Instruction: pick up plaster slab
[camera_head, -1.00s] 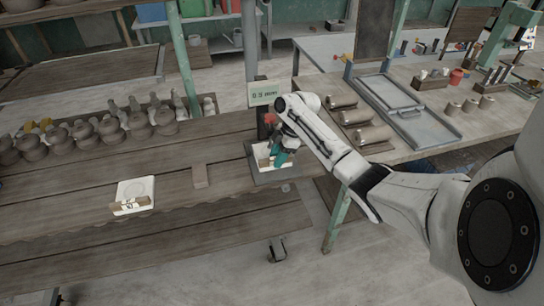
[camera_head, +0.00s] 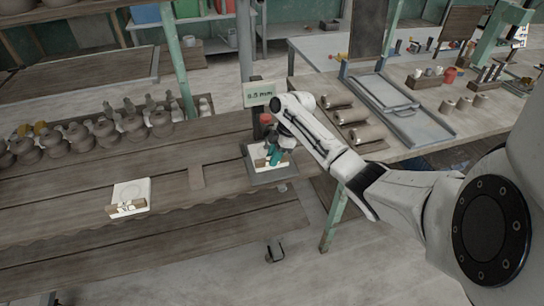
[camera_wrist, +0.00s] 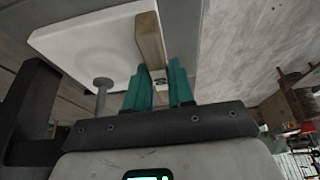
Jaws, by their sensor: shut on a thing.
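A white plaster slab (camera_head: 256,152) lies on a grey stand (camera_head: 276,177) at the table's right end. In the wrist view the slab (camera_wrist: 92,45) fills the upper left, with a wooden strip (camera_wrist: 151,38) along its edge. My gripper (camera_head: 273,157) reaches down at the slab from the right. In the wrist view its teal fingers (camera_wrist: 158,88) are on either side of the strip's near end, shut on it. The head view does not show clear space under the slab. A second white slab (camera_head: 131,190) with a round mark and a wooden strip lies farther left.
A small display (camera_head: 259,93) stands behind the grey stand. Several clay teapots (camera_head: 105,131) stand at the back left. A side table (camera_head: 400,150) with clay cylinders is to the right.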

